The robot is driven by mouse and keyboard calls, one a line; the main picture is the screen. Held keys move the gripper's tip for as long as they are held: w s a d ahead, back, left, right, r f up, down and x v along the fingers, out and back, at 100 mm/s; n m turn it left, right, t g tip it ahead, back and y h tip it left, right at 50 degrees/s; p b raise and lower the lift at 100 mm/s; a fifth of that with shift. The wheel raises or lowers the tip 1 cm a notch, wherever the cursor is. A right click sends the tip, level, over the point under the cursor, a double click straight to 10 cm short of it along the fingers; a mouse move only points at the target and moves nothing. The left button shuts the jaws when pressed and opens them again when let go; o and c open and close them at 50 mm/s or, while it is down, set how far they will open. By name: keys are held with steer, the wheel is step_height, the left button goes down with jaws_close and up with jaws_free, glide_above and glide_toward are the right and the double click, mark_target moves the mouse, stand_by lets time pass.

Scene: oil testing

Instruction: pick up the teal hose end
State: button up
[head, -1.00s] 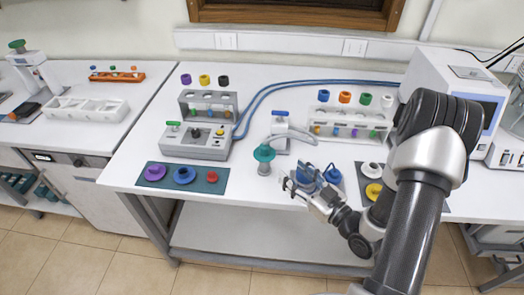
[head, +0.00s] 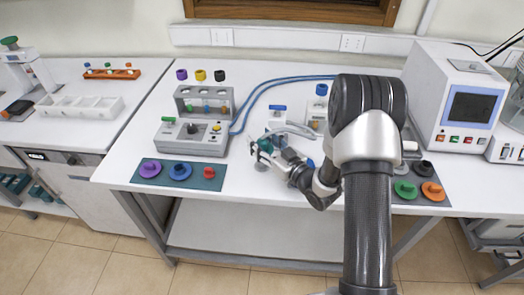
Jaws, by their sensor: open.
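The teal hose end (head: 265,146) is mostly hidden behind my gripper in the head view, and only a little teal shows. It stands on the white bench, in front of a small white valve block (head: 277,114) with a blue handle. A grey hose (head: 298,129) runs beside it. My gripper (head: 262,147) is open, with its fingers at the teal hose end. I cannot tell whether they touch it or are around it.
A teal mat (head: 216,182) with purple, blue and red fittings lies to the left. A grey control box (head: 191,138) stands behind it. Green, orange and black fittings sit to the right of my arm, before a white machine (head: 455,100). My arm hides the rack behind it.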

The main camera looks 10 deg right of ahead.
steer(key=shift+w, duration=0.15)
steer(key=shift+c, duration=0.6)
jaws_close()
